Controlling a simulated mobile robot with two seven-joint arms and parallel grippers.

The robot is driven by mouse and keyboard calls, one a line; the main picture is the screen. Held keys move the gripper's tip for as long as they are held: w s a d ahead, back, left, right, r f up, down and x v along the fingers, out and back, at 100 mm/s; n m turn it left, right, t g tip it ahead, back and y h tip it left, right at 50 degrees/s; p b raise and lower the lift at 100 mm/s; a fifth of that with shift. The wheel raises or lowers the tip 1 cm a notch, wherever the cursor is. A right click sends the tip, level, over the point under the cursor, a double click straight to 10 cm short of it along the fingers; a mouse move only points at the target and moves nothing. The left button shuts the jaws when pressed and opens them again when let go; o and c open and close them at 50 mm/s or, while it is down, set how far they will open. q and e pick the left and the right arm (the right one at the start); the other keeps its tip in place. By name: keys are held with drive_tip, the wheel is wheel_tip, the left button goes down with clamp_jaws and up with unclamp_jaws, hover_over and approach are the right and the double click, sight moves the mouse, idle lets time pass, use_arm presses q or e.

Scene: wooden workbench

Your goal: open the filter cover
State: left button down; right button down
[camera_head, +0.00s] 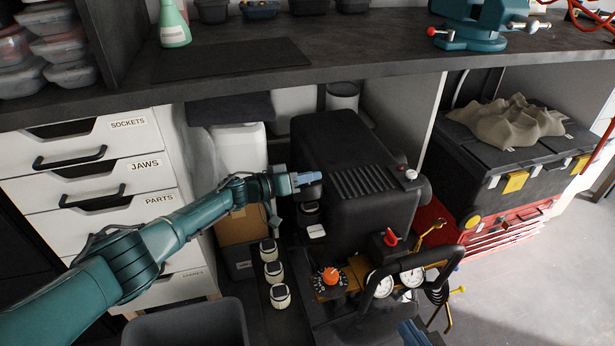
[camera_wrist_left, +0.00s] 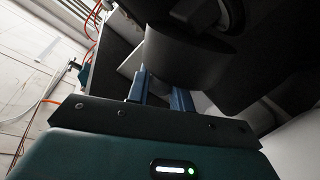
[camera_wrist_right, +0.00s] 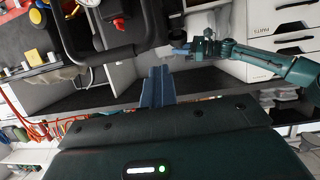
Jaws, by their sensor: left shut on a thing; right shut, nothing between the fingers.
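The compressor (camera_head: 325,135) is a large black housing under the bench. A dark round filter cover (camera_head: 308,193) sits at its left side in the head view. My left gripper (camera_head: 308,178) is at the top of this cover. In the left wrist view, the left fingers (camera_wrist_left: 162,92) reach the edge of the dark round cover (camera_wrist_left: 180,68) and are shut on it; the exact contact is in shadow. My right gripper (camera_wrist_right: 157,84) is shut and empty, away from the cover. Part of it shows at the bottom edge of the head view (camera_head: 418,334).
An orange knob (camera_head: 331,275), gauges and a black handle (camera_head: 383,277) stand at the compressor's front. Several pale-rimmed round pieces (camera_head: 273,271) stand in a row to its left. White drawers (camera_head: 90,150) are at left, a black toolbox (camera_head: 530,155) at right. The bench overhangs behind.

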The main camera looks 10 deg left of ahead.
use_arm(q)
drive_tip(key=c, duration=1.5)
unclamp_jaws()
drive_tip(key=shift+a, duration=0.1)
use_arm(e)
drive_tip(key=shift+r, duration=0.1)
